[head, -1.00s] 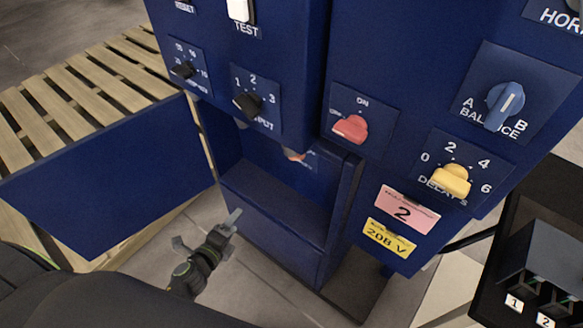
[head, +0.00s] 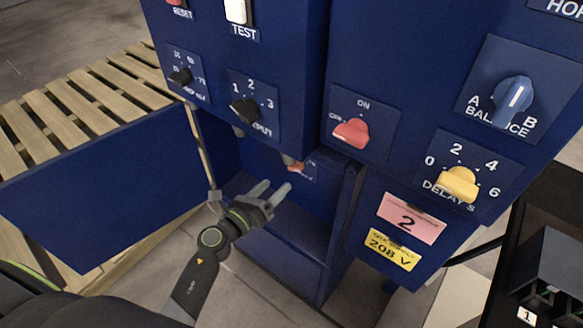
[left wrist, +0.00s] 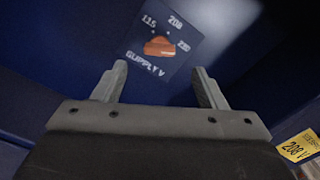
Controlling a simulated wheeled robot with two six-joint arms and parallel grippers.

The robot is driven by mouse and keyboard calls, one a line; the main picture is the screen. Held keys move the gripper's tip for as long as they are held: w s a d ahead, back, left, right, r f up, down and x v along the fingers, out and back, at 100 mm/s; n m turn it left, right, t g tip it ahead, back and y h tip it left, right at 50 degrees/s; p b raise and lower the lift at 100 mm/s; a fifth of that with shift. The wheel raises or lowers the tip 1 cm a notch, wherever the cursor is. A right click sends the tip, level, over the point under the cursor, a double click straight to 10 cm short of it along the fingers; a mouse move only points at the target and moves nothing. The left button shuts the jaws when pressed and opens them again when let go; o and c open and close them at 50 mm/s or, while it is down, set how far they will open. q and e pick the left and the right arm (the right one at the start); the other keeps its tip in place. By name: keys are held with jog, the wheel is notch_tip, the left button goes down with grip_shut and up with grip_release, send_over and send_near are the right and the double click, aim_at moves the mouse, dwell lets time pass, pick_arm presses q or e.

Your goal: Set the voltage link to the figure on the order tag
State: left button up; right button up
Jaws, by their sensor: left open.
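The voltage link is an orange-red knob (head: 295,164) on a small blue plate inside the cabinet's lower recess. In the left wrist view the knob (left wrist: 159,47) sits below the marks 115, 208 and 230, with SUPPLY V under it. I cannot tell which mark it points to. The yellow tag (head: 391,250) on the right cabinet front reads 208 V; part of it also shows in the left wrist view (left wrist: 300,146). My left gripper (head: 274,191) is open and empty at the recess mouth, apart from the knob. In the left wrist view its fingers (left wrist: 159,80) stand either side below the knob.
A pink tag (head: 408,219) reading 2 hangs above the yellow one. A red ON knob (head: 351,132), yellow delay knob (head: 458,184), blue balance knob (head: 512,99) and black input knob (head: 245,110) sit on the panels above. Recess side walls bound the space.

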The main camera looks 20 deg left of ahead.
aim_at(293, 168)
pick_arm(q)
jog(key=x, duration=0.7)
jog(key=shift+w+d+f, duration=0.1)
jog(key=shift+w, duration=0.1)
jog(key=shift+w+d, duration=0.2)
jog(key=shift+w, duration=0.3)
pick_arm(e)
jog(key=shift+w+a+r, duration=0.15)
jog(key=shift+w+r, duration=0.05)
jog(key=shift+w, duration=0.05)
pick_arm(q)
jog(key=shift+c, duration=0.4)
jog(key=c, duration=0.9)
pick_arm(e)
jog(key=shift+w, duration=0.1)
